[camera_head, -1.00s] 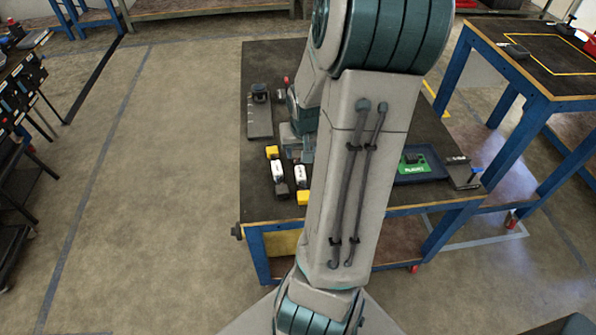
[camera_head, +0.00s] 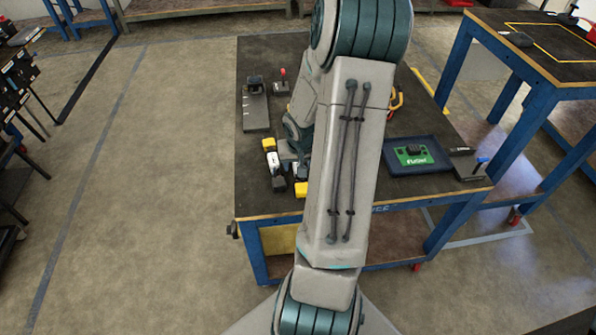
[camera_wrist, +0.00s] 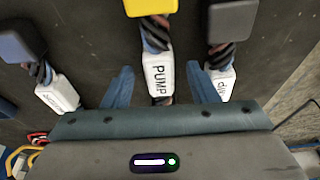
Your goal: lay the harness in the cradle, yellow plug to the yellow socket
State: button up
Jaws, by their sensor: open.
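In the wrist view my gripper (camera_wrist: 159,88) is open, its two blue fingers on either side of the white PUMP label (camera_wrist: 159,77) of a harness with a yellow plug (camera_wrist: 150,6). It is not closed on it. That harness's near yellow plug also shows in the head view (camera_head: 301,190). A second harness lies to its left in the head view, with a yellow plug (camera_head: 269,145) at the far end, a white label (camera_head: 272,163) and a dark plug (camera_head: 278,184). A further harness with a dark plug (camera_wrist: 20,42) lies left in the wrist view. I cannot identify the cradle or yellow socket.
On the dark table (camera_head: 400,190), a grey plate with a black block (camera_head: 256,108) and a red-handled fixture (camera_head: 282,84) stand behind. A blue tray (camera_head: 430,170) with a green board is at right, beside a blue-handled fixture (camera_head: 472,169). My arm hides the table's middle.

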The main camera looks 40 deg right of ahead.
jog(key=shift+w+f, duration=0.1)
jog(key=shift+f, duration=0.25)
jog(key=c, duration=1.1)
grip_shut()
jog(key=shift+r, duration=0.15)
